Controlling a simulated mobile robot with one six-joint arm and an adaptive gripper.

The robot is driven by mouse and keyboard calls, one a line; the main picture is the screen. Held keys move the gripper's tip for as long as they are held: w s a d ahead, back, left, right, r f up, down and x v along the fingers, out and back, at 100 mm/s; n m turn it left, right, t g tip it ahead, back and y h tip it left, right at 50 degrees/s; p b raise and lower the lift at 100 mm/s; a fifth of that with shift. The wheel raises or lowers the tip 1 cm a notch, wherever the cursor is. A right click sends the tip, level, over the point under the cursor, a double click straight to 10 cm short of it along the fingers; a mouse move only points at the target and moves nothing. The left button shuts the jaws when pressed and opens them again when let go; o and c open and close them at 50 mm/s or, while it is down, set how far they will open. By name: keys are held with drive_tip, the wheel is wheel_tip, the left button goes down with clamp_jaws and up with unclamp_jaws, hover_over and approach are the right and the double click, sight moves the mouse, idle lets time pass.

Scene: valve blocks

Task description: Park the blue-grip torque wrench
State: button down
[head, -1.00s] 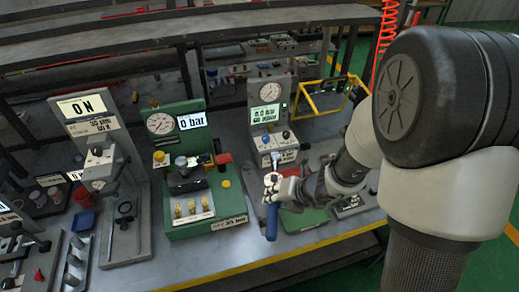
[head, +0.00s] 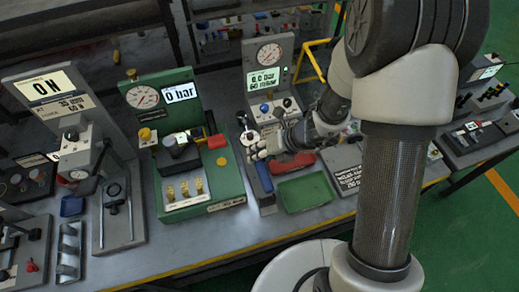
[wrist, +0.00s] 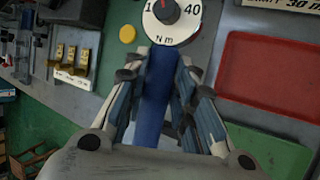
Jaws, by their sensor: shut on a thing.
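The blue-grip torque wrench shows in the wrist view, with its blue grip (wrist: 158,90) running up between my fingers to a round white dial (wrist: 172,18) marked in N m. My gripper (wrist: 163,62) is shut on the blue grip. In the head view my gripper (head: 268,150) is in front of the grey gauge station, and the blue grip (head: 264,178) points down toward the bench front. A red tray (head: 291,165) and a green tray (head: 305,193) lie just right of it. My fingers partly hide the wrench's upper part.
The grey station's gauge (head: 269,54) and display stand behind my gripper. A green 0 bar test block (head: 202,190) is close on the left. A yellow frame (head: 313,62) stands behind. A lettered plate (head: 347,178) lies right of the trays.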

drive_tip(key=shift+f+b, duration=2.25)
drive_tip(key=shift+f, duration=0.25)
drive_tip(key=shift+f+b, duration=0.35)
drive_tip(key=shift+f, duration=0.1)
drive_tip(key=shift+f+b, duration=1.25)
drive_tip(key=shift+f, duration=0.3)
drive_tip(key=c, duration=1.2)
unclamp_jaws()
drive_tip(key=shift+c, duration=0.2)
drive_tip(key=shift+s+d, duration=0.1)
drive_tip(key=v, duration=1.2)
